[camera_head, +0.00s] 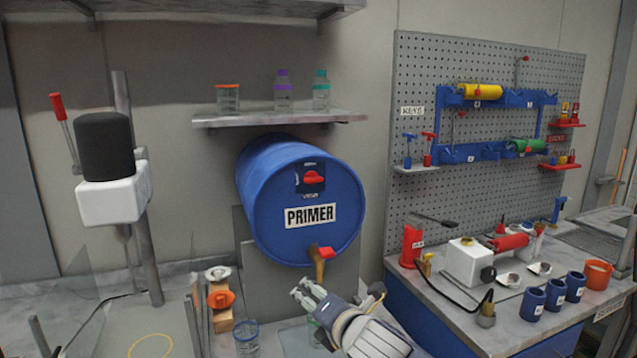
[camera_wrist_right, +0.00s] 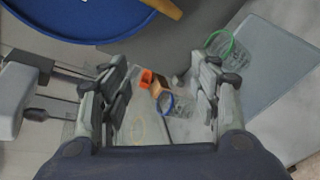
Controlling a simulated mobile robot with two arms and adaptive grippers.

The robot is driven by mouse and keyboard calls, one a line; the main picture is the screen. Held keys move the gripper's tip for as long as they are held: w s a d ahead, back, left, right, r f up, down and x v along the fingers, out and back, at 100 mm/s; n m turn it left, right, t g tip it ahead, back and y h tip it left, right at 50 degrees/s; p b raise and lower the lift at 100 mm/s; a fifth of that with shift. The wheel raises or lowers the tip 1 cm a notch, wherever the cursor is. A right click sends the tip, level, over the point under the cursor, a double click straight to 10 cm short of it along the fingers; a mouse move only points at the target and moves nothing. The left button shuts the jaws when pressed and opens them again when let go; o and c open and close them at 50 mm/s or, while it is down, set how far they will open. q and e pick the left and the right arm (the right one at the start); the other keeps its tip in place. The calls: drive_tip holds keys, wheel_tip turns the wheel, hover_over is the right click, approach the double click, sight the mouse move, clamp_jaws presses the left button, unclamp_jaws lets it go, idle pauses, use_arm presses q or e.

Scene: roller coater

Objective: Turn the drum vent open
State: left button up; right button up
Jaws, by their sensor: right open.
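The blue drum (camera_head: 262,195), labelled PRIMER, lies on its side on a grey stand. The drum vent is a red knob (camera_head: 313,179) on a dark plate, high on the drum's front face. A spigot (camera_head: 320,262) with a red handle sits at the bottom of that face. My right gripper (camera_head: 306,293) is below the spigot, apart from the drum and pointing up to the left. In the right wrist view its fingers (camera_wrist_right: 163,92) are spread and empty, with the drum's rim (camera_wrist_right: 75,37) at the top left. The vent is outside the wrist view. My left gripper is not seen.
A shelf (camera_head: 280,118) with several bottles is above the drum. A workbench (camera_head: 500,310) with tools and blue cups is at right. The space before the vent looks clear.

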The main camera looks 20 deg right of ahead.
drive_tip(key=w+d+r+n+t, duration=0.25)
drive_tip(key=r+n, duration=0.35)
drive_tip(key=r, duration=0.6)
drive_tip(key=n+t, duration=0.2)
drive_tip(key=n, duration=0.2)
approach(315, 179)
drive_tip(key=shift+g+h, duration=0.25)
drive_tip(key=shift+h, duration=0.05)
drive_tip(key=w+p, duration=0.1)
drive_tip(key=w, duration=0.1)
drive_tip(key=w+p, duration=0.1)
drive_tip(key=w, duration=0.3)
drive_tip(key=shift+w+a+r+p, duration=0.25)
drive_tip(key=shift+p, duration=0.15)
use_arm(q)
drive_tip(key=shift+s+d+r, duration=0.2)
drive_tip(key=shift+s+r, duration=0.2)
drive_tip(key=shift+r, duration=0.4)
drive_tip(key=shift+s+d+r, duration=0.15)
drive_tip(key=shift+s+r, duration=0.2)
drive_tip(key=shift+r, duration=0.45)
use_arm(e)
drive_tip(key=shift+w, duration=1)
drive_tip(key=c, duration=1.1)
